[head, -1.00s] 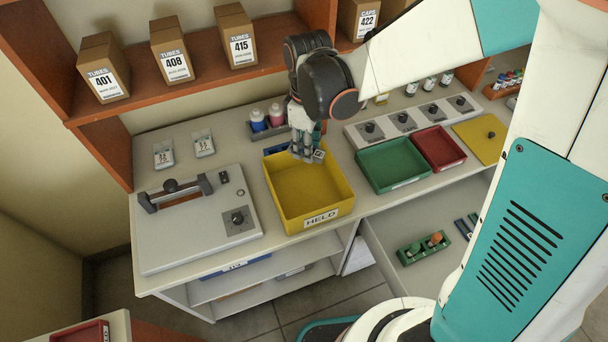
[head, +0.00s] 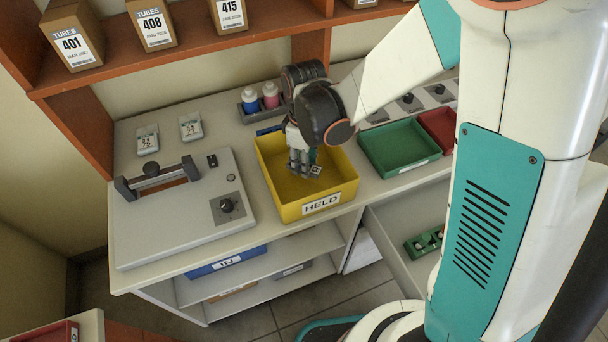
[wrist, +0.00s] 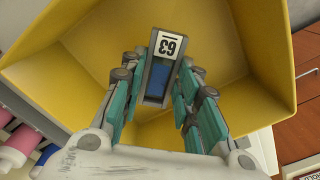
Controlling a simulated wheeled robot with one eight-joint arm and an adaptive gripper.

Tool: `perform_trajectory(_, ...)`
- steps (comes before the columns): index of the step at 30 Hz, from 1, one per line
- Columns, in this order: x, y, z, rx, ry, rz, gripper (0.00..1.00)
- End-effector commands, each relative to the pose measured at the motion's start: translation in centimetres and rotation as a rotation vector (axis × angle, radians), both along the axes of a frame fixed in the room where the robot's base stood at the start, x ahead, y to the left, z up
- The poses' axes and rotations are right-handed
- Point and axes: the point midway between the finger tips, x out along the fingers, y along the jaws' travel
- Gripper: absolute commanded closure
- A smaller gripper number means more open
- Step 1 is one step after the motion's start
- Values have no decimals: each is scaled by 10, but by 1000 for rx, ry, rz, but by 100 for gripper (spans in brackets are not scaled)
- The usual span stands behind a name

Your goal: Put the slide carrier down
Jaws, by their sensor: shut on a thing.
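The slide carrier (wrist: 158,75) is a small grey-framed block with a blue inside and a white label reading 63, seen in the wrist view. My gripper (head: 305,170) is shut on it, with the fingers on both sides of the carrier in the wrist view (wrist: 160,95). The gripper points down inside the yellow tray (head: 340,193) labelled HELD. In the head view only the carrier's small pale label end (head: 315,171) shows beside the fingertips. I cannot tell whether the carrier touches the tray floor.
A green tray (head: 400,147) and a red tray (head: 437,124) stand to the right. A grey lidded unit with a black handle (head: 180,210) is to the left. Bottles in a rack (head: 262,100) stand behind the yellow tray. A shelf with boxes (head: 195,42) runs above.

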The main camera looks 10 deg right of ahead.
Motion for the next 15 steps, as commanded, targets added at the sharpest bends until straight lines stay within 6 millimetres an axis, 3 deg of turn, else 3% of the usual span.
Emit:
perform_trajectory(10,0,0,-41,0,0,0,88)
perform_trajectory(15,0,0,-43,0,0,0,88)
